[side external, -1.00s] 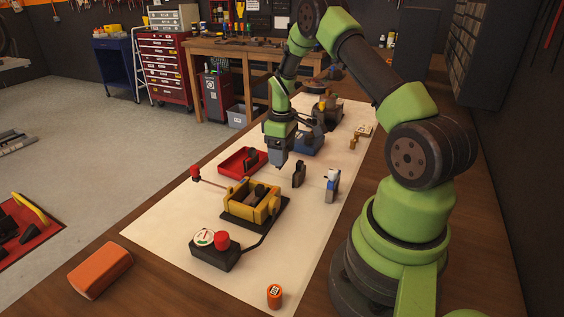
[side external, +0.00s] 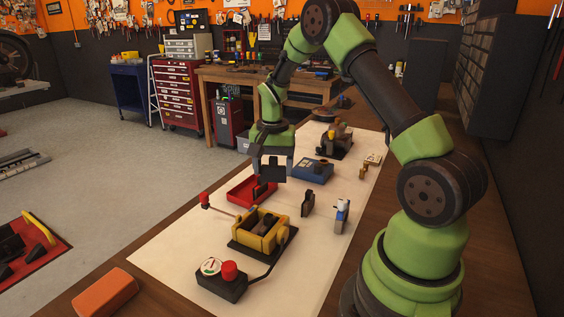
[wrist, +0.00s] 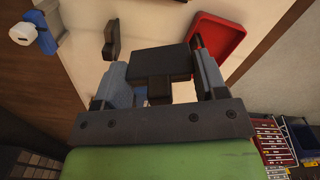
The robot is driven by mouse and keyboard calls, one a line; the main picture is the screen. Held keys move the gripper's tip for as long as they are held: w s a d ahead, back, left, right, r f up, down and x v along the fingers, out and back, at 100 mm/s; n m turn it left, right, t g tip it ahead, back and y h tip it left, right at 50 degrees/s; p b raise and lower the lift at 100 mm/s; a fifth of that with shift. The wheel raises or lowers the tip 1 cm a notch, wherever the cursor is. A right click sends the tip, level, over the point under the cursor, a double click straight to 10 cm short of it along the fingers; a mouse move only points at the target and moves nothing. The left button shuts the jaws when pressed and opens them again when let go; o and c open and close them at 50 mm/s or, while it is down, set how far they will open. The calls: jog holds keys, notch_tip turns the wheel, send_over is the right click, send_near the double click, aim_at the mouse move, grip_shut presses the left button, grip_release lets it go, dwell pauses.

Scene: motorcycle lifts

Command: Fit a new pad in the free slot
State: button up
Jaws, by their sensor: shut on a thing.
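My gripper (side external: 274,160) is shut on a dark pad (side external: 271,172) and holds it in the air by the red tray, behind the caliper. In the wrist view the pad (wrist: 158,62) shows between the two fingers of my gripper (wrist: 161,82), its broad plate beyond the fingertips. The yellow caliper (side external: 270,240) stands on a black base, apart from the held pad. Dark parts show inside it, but I cannot make out the free slot. One dark pad (side external: 261,190) stands in the red tray (side external: 236,194). Another dark piece (side external: 308,204) stands upright on the mat.
A blue and white bottle (side external: 342,214) stands right of the upright piece. A blue tray (side external: 318,174) lies behind. The box with a gauge and red button (side external: 222,283) is in front, cabled to the caliper base. A red-knobbed lever (side external: 206,200) sticks out left of the caliper.

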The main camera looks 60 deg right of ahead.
aim_at(252, 210)
jog(key=m, duration=0.1)
jog(key=a+m, duration=0.1)
jog(key=m, duration=0.2)
jog(key=shift+w+a, duration=0.2)
jog(key=shift+a, duration=0.2)
jog(key=m, duration=0.2)
jog(key=a+m, duration=0.1)
jog(key=m, duration=0.1)
jog(key=a+m, duration=0.1)
jog(key=m, duration=0.1)
jog(key=shift+w+a+m, duration=0.15)
jog(key=shift+a+m, duration=0.1)
jog(key=shift+m, duration=0.05)
jog(key=shift+a+f+m, duration=0.7)
jog(key=shift+f+m, duration=0.05)
jog(key=shift+m, duration=1.2)
jog(key=shift+a+f+m, duration=0.75)
jog(key=shift+m, duration=1.25)
jog(key=shift+a+f+m, duration=0.7)
jog(key=shift+f+m, duration=0.05)
jog(key=shift+m, duration=1.2)
jog(key=shift+f, duration=1.25)
jog(key=o, duration=1.1)
jog(key=shift+o, duration=0.2)
